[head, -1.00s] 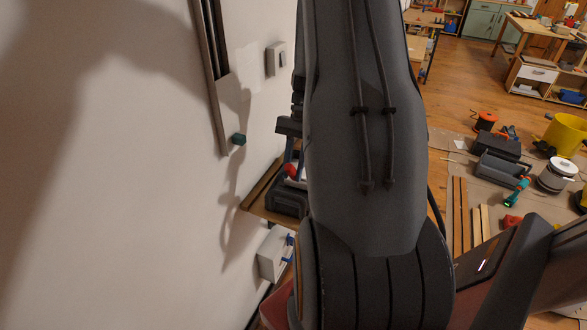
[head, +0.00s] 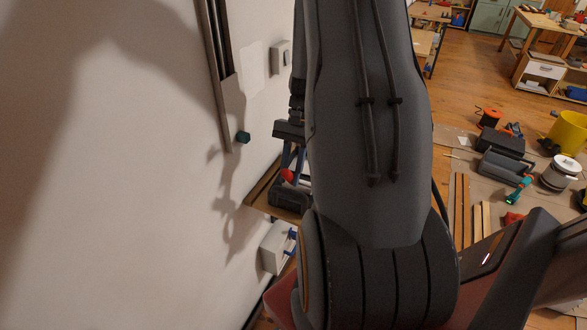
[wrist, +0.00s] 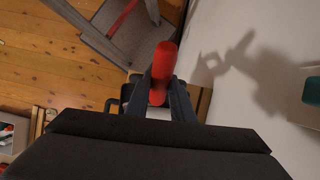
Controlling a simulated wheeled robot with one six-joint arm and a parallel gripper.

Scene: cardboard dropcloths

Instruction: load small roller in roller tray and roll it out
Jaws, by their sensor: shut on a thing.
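My gripper (wrist: 160,92) is shut on a red handle (wrist: 163,66), which I take to be the small roller's. The red end sticks up between the fingers in the wrist view. In the head view the red end (head: 287,176) shows at the blue fingers, left of my arm, just above a black tray (head: 288,199). This looks like the roller tray and sits on a narrow wooden shelf by the wall. In the wrist view a small whitish patch shows below the fingers. The roller head is mostly hidden, so I cannot tell whether it touches the tray.
The white wall (head: 120,200) is close on the left. A white box (head: 277,248) is below the shelf. Dropcloths with a yellow bucket (head: 567,133) and wooden strips lie at right.

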